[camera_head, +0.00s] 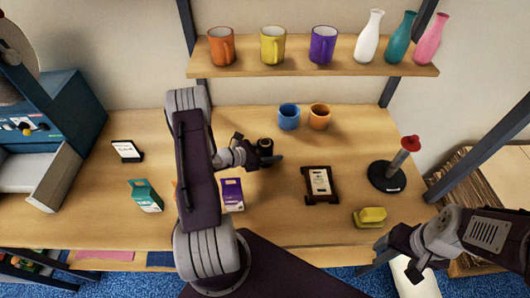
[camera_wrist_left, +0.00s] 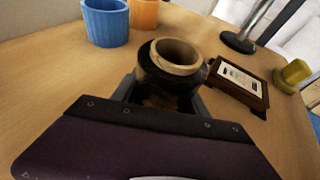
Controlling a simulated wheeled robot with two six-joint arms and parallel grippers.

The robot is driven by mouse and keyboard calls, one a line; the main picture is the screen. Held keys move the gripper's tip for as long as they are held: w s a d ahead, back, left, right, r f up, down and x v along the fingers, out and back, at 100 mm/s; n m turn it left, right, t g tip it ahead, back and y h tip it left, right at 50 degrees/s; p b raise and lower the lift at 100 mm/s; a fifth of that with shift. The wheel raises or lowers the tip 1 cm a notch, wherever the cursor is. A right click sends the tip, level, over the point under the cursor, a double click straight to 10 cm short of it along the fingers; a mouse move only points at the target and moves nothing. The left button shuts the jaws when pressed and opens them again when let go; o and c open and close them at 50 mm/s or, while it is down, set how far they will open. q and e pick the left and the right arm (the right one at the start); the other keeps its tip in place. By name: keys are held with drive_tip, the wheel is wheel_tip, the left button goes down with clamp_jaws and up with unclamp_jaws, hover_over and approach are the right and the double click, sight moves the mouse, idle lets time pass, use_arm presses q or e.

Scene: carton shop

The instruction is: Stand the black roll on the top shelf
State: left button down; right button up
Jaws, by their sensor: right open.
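The black roll (camera_head: 265,144), a dark ring with a tan core, is upright at the middle of the workbench. It also shows in the left wrist view (camera_wrist_left: 177,55). My left gripper (camera_head: 258,153) is at the roll, with one finger on each side of it. Whether the fingers press on it I cannot tell; its lower part is hidden. A wooden shelf (camera_head: 305,72) on the wall holds mugs and vases. No shelf above it is in view. My right gripper (camera_head: 375,255) is open and empty at the bench's front right.
Blue cup (camera_head: 288,117) and orange cup (camera_head: 319,117) stand behind the roll. A framed card (camera_head: 320,184), yellow block (camera_head: 370,217) and red-topped stand (camera_head: 388,175) are to the right. A purple box (camera_head: 232,195) is in front. Gaps show between the shelf's mugs.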

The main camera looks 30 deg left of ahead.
sight(272, 145)
use_arm(q)
drive_tip(key=r, duration=0.4)
drive_tip(key=shift+s+d+r, duration=0.1)
drive_tip(key=shift+d+r, duration=0.1)
drive_tip(key=shift+r, duration=0.05)
drive_tip(key=s+d+r+p, duration=0.6)
drive_tip(key=d+p, duration=0.3)
drive_tip(key=shift+s+r, duration=0.3)
drive_tip(key=shift+s, duration=0.1)
drive_tip(key=shift+a+f, duration=0.1)
